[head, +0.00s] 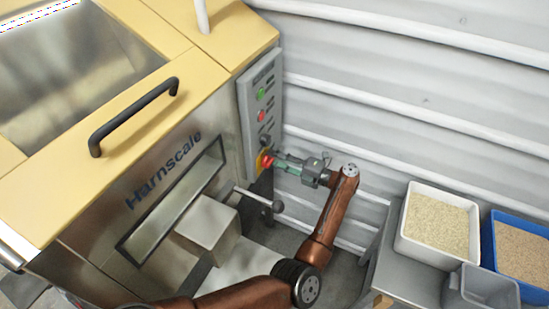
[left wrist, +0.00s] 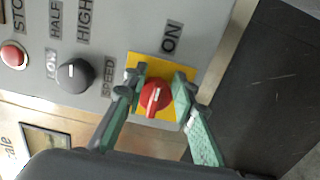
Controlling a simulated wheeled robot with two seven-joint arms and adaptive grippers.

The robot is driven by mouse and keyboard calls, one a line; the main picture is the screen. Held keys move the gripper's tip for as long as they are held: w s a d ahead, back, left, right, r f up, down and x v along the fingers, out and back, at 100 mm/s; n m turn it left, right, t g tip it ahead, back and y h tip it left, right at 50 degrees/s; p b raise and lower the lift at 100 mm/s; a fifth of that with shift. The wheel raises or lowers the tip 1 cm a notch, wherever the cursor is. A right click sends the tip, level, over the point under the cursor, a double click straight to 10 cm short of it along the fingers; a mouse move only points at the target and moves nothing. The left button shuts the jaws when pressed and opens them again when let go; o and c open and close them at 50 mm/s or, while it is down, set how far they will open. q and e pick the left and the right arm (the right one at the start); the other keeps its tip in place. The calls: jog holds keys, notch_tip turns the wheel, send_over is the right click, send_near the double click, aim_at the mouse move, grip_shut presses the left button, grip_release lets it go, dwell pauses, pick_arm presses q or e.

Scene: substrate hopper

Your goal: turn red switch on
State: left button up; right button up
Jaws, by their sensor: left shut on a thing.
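The red switch (left wrist: 155,98) is a round red knob with a white mark on a yellow plate (left wrist: 143,68). The word ON is printed above the plate in the left wrist view. In the head view the red switch (head: 266,161) is low on the grey control panel (head: 261,104) of the hopper. My left gripper (head: 275,161) reaches it from the right. In the left wrist view its green fingers stand on either side of the knob, shut on it. The white mark runs nearly along the fingers. My right gripper is not in view.
A black speed knob (left wrist: 75,75) and a red stop button (left wrist: 14,54) sit beside the switch. A lever with a dark ball (head: 277,206) sticks out below the panel. A white bin of grain (head: 405,244) and a blue bin (head: 491,255) stand at right. A corrugated wall is behind.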

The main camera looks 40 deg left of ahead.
pick_arm(q)
jog(key=shift+s+f, duration=0.25)
jog(key=shift+f, duration=0.25)
jog(key=o, duration=1.2)
jog(key=shift+r, duration=0.2)
jog(key=shift+c, duration=0.2)
jog(key=shift+o, duration=0.2)
jog(key=shift+r, duration=0.15)
jog(key=shift+w+d, duration=0.1)
jog(key=v, duration=1.1)
jog(key=shift+d, duration=0.35)
